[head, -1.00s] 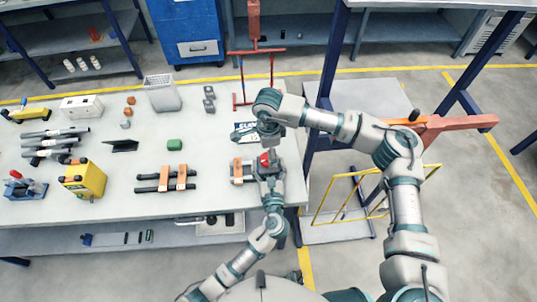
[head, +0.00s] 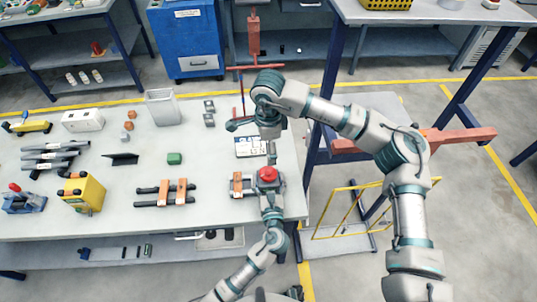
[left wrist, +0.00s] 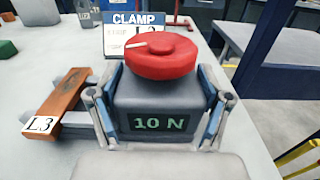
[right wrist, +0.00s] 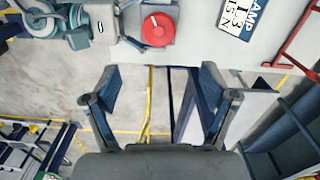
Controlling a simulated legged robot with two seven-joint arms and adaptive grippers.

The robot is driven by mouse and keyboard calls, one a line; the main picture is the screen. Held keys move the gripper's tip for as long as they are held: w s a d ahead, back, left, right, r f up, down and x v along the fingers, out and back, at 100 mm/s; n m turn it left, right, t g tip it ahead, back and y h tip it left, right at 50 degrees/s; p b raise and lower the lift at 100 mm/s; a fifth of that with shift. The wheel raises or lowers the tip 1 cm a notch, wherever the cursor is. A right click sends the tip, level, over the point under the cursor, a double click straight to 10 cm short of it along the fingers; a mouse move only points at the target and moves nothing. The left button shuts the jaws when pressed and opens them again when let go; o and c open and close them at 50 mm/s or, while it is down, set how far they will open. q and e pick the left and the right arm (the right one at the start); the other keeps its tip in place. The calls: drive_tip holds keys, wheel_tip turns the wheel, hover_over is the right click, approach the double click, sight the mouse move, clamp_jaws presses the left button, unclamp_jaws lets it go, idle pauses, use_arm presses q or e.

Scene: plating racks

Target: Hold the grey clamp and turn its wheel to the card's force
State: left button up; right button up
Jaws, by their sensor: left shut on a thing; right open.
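The grey clamp (left wrist: 165,92) has a red wheel (left wrist: 160,55) with a white mark on top and a display reading 10 N. My left gripper (left wrist: 158,105) is shut on its body, one finger on each side. In the head view the red wheel (head: 267,174) shows above my left gripper (head: 269,190). The card (head: 252,146) stands behind the clamp; in the right wrist view it (right wrist: 238,17) reads L3 and 15 N, partly cut off. My right gripper (right wrist: 155,88) is open and empty, apart from the wheel (right wrist: 158,29).
An orange block labelled L3 (left wrist: 60,103) on grey bars lies left of the clamp. A similar rack (head: 175,190), a green block (head: 174,158) and a yellow box (head: 84,192) lie further left. A red stand (head: 252,68) rises behind. The table ends right of the clamp.

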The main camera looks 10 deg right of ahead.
sight(269, 172)
wheel_tip(269, 172, down, 12)
drive_tip(key=m, duration=1.9)
drive_tip(key=shift+r, duration=0.1)
drive_tip(key=c, duration=1.1)
drive_tip(key=shift+c, duration=0.3)
drive_tip(key=shift+d, duration=0.1)
drive_tip(key=o, duration=1.2)
drive_tip(key=shift+c, duration=0.2)
